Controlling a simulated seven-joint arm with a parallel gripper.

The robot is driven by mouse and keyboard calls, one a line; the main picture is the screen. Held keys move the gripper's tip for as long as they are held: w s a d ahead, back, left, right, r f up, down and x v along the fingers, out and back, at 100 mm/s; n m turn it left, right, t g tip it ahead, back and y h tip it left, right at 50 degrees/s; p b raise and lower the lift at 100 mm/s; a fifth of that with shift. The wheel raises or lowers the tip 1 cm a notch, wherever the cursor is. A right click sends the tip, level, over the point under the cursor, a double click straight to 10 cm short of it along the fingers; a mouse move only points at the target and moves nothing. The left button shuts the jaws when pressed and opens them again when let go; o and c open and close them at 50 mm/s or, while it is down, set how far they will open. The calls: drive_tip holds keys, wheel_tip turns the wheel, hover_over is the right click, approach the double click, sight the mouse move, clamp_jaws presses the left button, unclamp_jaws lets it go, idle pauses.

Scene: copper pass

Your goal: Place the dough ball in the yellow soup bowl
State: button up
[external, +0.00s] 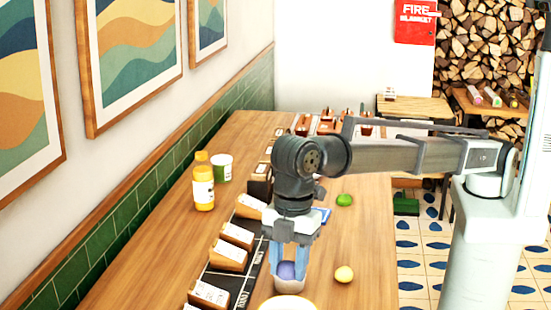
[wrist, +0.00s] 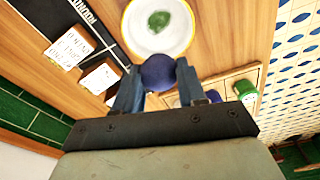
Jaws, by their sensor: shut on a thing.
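My gripper (external: 288,264) points down over the wooden counter, its blue fingers shut on a round blue-purple ball (external: 286,271). The ball also shows between the fingertips in the wrist view (wrist: 158,73); it is the only ball held, and I take it as the dough ball. A pale bowl with a yellowish rim (wrist: 131,40) and a green patch inside lies just beyond the ball in the wrist view. A pale yellow-white bowl rim (external: 288,302) shows at the bottom edge of the external view, mostly cut off. I cannot tell the ball's height above the counter.
A yellow round fruit (external: 344,274) and a green one (external: 344,200) lie to the right. A yellow bottle (external: 203,182) and a green-white cup (external: 222,168) stand at the left. Labelled wooden holders (external: 229,256) line a dark strip left of my gripper. Bare counter lies at lower left.

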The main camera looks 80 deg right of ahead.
sight(288, 279)
drive_tip(key=shift+f, duration=5.3)
drive_tip(key=o, duration=1.1)
drive_tip(key=shift+r, duration=3.5)
